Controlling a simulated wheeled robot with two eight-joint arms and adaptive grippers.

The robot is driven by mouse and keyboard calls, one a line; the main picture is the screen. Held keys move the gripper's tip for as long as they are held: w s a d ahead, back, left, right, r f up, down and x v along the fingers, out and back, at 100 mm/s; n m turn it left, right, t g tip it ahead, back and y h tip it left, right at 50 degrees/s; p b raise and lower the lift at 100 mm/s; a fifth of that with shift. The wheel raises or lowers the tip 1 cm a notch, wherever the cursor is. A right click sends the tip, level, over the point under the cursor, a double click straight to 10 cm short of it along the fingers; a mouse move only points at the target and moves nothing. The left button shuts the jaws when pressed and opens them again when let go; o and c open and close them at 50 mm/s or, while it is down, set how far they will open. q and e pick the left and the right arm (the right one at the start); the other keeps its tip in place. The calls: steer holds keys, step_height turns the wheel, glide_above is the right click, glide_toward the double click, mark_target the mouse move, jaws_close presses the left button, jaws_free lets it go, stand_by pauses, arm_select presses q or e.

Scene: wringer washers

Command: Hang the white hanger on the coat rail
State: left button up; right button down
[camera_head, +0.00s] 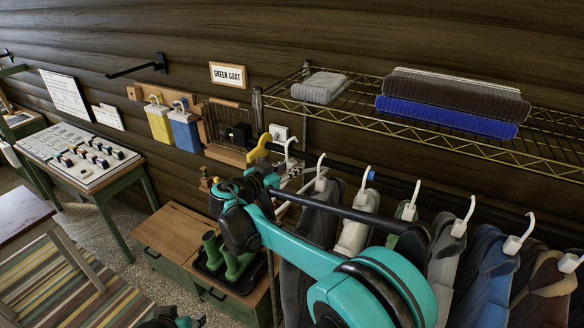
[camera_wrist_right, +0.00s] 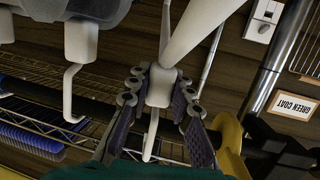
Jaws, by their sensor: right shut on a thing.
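The white hanger (camera_wrist_right: 200,30) is in my right gripper (camera_wrist_right: 162,98), which is shut on its neck just below the hook. In the head view the right gripper (camera_head: 284,178) is near the left end of the coat rail, and the hanger's hook (camera_head: 290,147) rises above it. The dark coat rail (camera_head: 343,168) runs below the wire shelf to the right. I cannot tell whether the hook touches the rail. A dark and teal part of mine, perhaps the left gripper (camera_head: 172,318), shows at the bottom edge; its fingers are not clear.
Several coats (camera_head: 487,262) hang on white hangers to the right. The wire shelf (camera_head: 440,127) above holds folded cloths. A yellow bracket (camera_head: 259,149) is at the rail's left end, and a GREEN COAT sign (camera_head: 228,74) is on the wall. A low cabinet (camera_head: 172,235) stands below.

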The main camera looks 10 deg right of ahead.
steer(key=shift+f, duration=0.1)
steer(key=shift+f+b, duration=0.8)
steer(key=shift+f, duration=0.1)
steer(key=shift+f+b, duration=0.35)
steer(key=shift+f, duration=0.05)
steer(key=c, duration=1.3)
jaws_free()
